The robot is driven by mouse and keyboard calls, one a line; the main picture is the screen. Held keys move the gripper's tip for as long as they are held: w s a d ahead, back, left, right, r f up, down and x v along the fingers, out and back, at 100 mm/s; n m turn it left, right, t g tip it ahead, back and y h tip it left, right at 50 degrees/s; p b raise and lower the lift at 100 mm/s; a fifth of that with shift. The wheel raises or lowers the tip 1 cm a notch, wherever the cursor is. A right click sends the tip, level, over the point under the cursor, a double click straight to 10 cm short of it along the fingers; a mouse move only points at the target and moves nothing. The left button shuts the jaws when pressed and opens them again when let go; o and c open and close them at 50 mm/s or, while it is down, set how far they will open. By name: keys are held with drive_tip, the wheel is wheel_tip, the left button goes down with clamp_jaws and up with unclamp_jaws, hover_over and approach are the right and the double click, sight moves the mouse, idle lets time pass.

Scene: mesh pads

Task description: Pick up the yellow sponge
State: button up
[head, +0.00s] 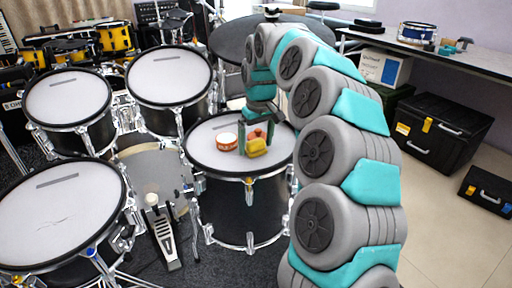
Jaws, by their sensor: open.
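The yellow sponge (256,148) lies on the white head of a drum (218,162) in the middle of the head view. A small orange-red thing (257,134) shows just behind or on top of it; I cannot tell which. My gripper (256,138) reaches down over the drum with its fingers open, one to each side of the orange-red thing and close to the sponge. Whether the fingers touch anything is too small to tell.
A round orange-and-white thing (227,141) stands on the same drum, left of my gripper. Other drums (170,76) stand left and behind. A pedal (162,232) is on the floor in front. Black cases (441,131) and a long table (440,60) are right.

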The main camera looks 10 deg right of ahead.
drive_tip(key=shift+c, duration=0.4)
drive_tip(key=c, duration=1.2)
